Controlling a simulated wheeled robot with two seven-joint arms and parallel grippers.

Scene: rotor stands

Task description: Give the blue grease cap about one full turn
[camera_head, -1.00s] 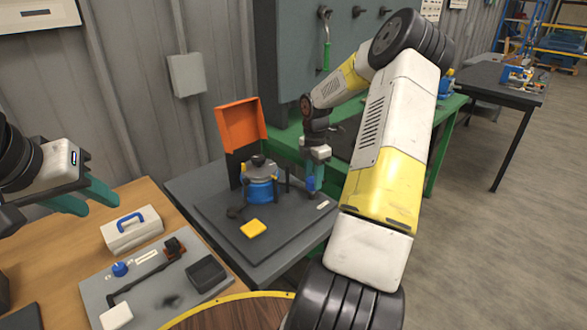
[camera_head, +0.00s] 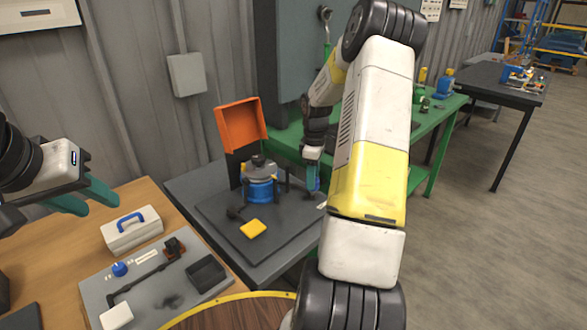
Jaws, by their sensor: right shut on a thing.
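My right gripper (camera_head: 312,176) reaches down at the right side of the dark stand plate (camera_head: 285,232). It is shut on a small blue part, which I take for the blue grease cap (camera_head: 316,184). Its fingers partly hide the cap, and what lies beneath it is hard to make out. My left gripper (camera_head: 86,197) is open and empty above the wooden table, far left of the cap. A blue-based rotor unit (camera_head: 262,190) stands on the plate, left of my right gripper.
An orange panel (camera_head: 240,124) rises behind the rotor unit. A yellow block (camera_head: 253,229) lies on the plate. A white toolbox (camera_head: 132,230) and a grey board (camera_head: 150,290) with a blue knob (camera_head: 120,269) are on the left table. The green bench (camera_head: 430,130) is behind my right arm.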

